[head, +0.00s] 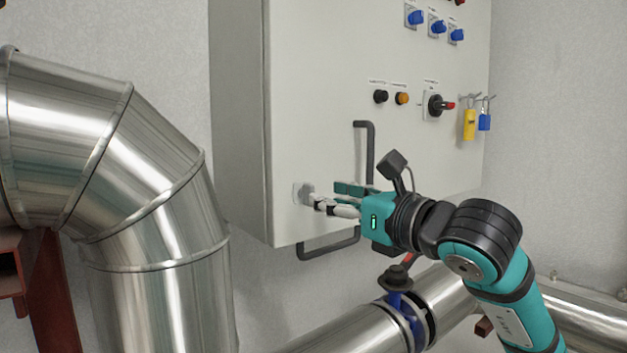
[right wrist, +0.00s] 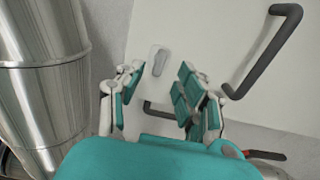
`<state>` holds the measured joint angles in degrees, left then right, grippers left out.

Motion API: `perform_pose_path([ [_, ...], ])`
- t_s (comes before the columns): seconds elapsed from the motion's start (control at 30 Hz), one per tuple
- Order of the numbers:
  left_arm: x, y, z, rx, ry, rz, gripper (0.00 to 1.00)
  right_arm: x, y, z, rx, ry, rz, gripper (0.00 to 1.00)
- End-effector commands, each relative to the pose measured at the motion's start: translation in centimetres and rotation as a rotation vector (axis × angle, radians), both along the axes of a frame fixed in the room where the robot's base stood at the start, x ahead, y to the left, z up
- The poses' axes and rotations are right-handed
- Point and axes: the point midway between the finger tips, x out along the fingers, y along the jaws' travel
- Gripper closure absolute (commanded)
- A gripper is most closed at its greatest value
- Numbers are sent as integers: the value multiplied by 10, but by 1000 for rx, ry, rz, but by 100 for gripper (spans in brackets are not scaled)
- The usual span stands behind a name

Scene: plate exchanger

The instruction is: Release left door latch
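The door latch (head: 303,193) is a small grey piece on a light plate, low on the left part of the cabinet front. In the right wrist view the latch (right wrist: 159,62) shows ahead, between and beyond the fingertips. My right gripper (head: 330,198) is at the cabinet front just right of the latch, and its fingers partly cover that area in the head view. In the right wrist view the right gripper (right wrist: 159,80) has its teal-padded fingers spread with nothing between them. I see no contact with the latch. My left gripper is not in view.
The grey cabinet (head: 320,100) carries a dark vertical handle (head: 370,145) right of the latch and a lower dark bar (head: 330,246). A large metal pipe (head: 130,150) stands left.

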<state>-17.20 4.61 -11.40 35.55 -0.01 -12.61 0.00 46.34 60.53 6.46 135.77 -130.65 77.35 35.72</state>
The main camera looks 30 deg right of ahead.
Motion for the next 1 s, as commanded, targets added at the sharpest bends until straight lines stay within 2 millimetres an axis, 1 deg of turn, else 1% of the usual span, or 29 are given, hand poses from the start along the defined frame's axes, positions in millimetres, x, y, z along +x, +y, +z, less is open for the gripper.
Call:
perform_pose_path([
  [0.03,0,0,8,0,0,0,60,11,1,4,5,3,2,64],
  [0.1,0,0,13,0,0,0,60,23,2,3,4,2,2,64],
  [0.2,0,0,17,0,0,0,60,37,3,3,4,1,2,64],
  [0.3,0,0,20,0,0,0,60,46,4,2,2,0,1,64],
  [0.43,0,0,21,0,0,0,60,51,4,1,0,-1,0,64],
  [0.67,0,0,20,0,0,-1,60,52,4,0,0,-1,0,64],
  [0.77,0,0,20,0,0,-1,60,51,4,0,0,-1,0,74],
  [0.93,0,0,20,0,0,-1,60,51,4,0,0,-1,0,97],
  [0.97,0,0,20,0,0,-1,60,51,4,0,0,-1,0,100],
  [1.0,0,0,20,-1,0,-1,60,51,4,0,0,-1,0,100],
])
